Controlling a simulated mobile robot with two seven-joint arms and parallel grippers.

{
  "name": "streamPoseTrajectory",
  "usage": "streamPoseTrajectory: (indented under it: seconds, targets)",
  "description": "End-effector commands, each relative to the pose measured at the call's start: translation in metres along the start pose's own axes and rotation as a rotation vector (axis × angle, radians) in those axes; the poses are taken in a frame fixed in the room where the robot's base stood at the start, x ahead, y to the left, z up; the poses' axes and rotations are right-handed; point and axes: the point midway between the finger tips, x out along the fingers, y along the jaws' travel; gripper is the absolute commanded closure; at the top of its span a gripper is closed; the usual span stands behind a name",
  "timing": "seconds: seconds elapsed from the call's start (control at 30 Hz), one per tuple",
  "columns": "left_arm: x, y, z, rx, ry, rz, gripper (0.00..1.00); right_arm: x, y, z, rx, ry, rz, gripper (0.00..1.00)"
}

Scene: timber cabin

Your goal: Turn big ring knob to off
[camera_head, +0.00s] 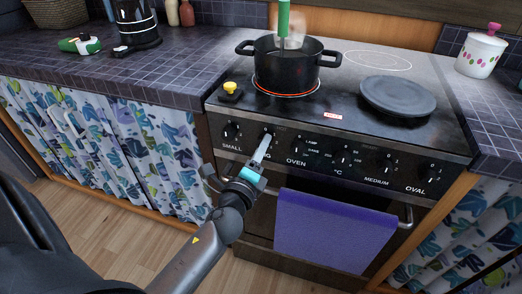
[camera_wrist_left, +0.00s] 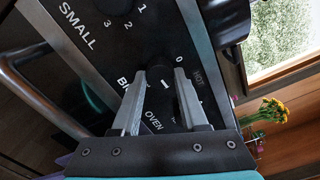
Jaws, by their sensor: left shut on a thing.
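The stove's front panel carries a row of black knobs, labelled SMALL, BIG, OVEN, °C, MEDIUM and OVAL. The big ring knob (camera_head: 267,131) is second from the left, and my left gripper (camera_head: 264,140) reaches it from below and mostly hides it. In the left wrist view the knob (camera_wrist_left: 160,82) sits between the two fingers of my left gripper (camera_wrist_left: 160,75), which is shut on it. The big ring (camera_head: 286,95) glows red under a black pot (camera_head: 287,70). My right gripper is not in view.
The small knob (camera_head: 232,130) is close on the left and the oven knob (camera_head: 298,143) on the right. The oven handle (camera_head: 405,216) with a purple towel (camera_head: 335,230) lies below. A dark covered plate (camera_head: 398,96) is at the right of the stove top.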

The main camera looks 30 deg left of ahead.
Motion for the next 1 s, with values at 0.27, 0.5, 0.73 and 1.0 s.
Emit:
streamPoseTrajectory:
  seconds: [0.27, 0.5, 0.73, 1.0]
  targets:
    - [0.000, 0.000, 0.000, -0.269, -0.001, 0.003, 1.00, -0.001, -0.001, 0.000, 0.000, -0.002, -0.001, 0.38]
    - [-0.001, -0.001, 0.000, -0.495, -0.002, 0.004, 1.00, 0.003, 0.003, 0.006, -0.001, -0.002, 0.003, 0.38]
    - [0.000, -0.002, 0.000, -0.714, -0.002, 0.004, 1.00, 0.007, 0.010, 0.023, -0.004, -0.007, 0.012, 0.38]
    - [0.000, -0.003, 0.001, -0.966, -0.002, 0.003, 1.00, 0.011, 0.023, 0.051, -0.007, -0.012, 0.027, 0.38]
